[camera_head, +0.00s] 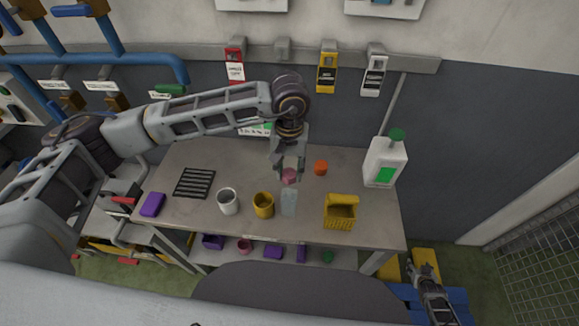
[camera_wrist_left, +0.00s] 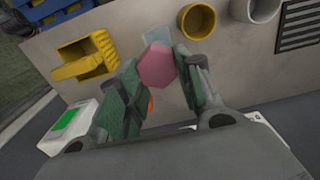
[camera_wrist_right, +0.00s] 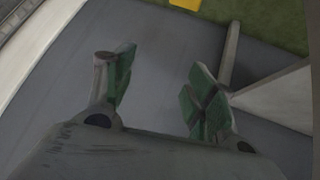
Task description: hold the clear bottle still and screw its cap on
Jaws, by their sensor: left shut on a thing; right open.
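The clear bottle (camera_head: 289,204) stands upright near the table's front edge; it shows partly in the left wrist view (camera_wrist_left: 157,34). My left gripper (camera_head: 290,171) comes down from above and is shut on the pink cap (camera_head: 289,177).
A yellow cup (camera_head: 264,206) stands close left of the bottle, with a white mug (camera_head: 228,202) beyond it. A yellow basket (camera_head: 340,213) is to the right. An orange piece (camera_head: 321,167) lies behind, and a white jug (camera_head: 384,163) stands at the table's right end.

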